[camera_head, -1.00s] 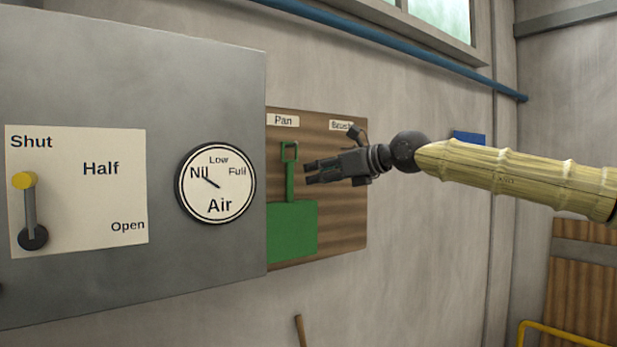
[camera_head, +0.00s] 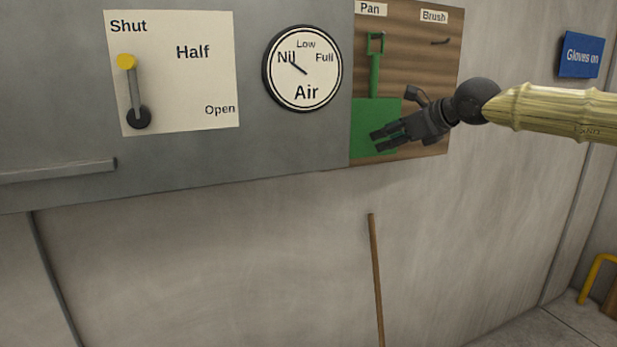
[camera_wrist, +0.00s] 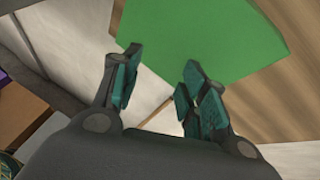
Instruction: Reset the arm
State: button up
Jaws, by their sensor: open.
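My gripper (camera_head: 378,140) is at the right end of the grey cabinet, in front of the green dustpan (camera_head: 363,112) in the head view. My arm reaches in from the right edge, clad in a bamboo-like cover. In the wrist view my gripper (camera_wrist: 158,88) shows two separated fingers with nothing between them. The green pan (camera_wrist: 215,35) lies beyond the fingertips there. I cannot tell the exact gap between fingers and pan. The lever (camera_head: 132,92) with a yellow knob points up at Shut. The Air dial (camera_head: 303,72) has its needle at Nil.
A wooden board (camera_head: 428,75) labelled Pan and Brush carries the pan; an empty hook shows under Brush. A grey bar (camera_head: 60,172) runs along the cabinet's lower left. A wooden stick (camera_head: 375,275) stands below. A blue "Gloves on" sign (camera_head: 581,54) hangs at the right.

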jog(key=s+a+f+n+g+h, duration=0.1)
jog(key=s+a+f+n+h, duration=0.1)
jog(key=f, duration=1.2)
jog(key=s+a+f+n+g+h+b, duration=0.1)
jog(key=s+a+f+n+g, duration=0.15)
jog(key=f, duration=1.15)
jog(key=s+a+f+n+g+h, duration=0.1)
jog(key=s+f+n+h, duration=0.15)
jog(key=f, duration=1.05)
jog(key=s+f+n, duration=0.2)
jog(key=s+f, duration=0.1)
jog(key=f, duration=0.4)
jog(key=s+f+n, duration=0.2)
jog(key=s+f, duration=0.2)
jog(key=f, duration=0.3)
jog(key=s+d+f+n+g+h+b, duration=0.3)
jog(key=s+f+n, duration=0.5)
jog(key=s+f, duration=1)
jog(key=s+d+f+n+g, duration=0.1)
jog(key=s+d+f+n, duration=0.1)
jog(key=s, duration=0.9)
jog(key=s+d+f+n+g+y, duration=0.1)
jog(key=s+n, duration=0.4)
jog(key=s, duration=0.6)
notch_tip(320, 180, down, 2)
jog(key=shift+d+f+g, duration=0.25)
jog(key=shift+d+g, duration=0.2)
jog(key=shift+d, duration=0.7)
jog(key=shift+o, duration=0.5)
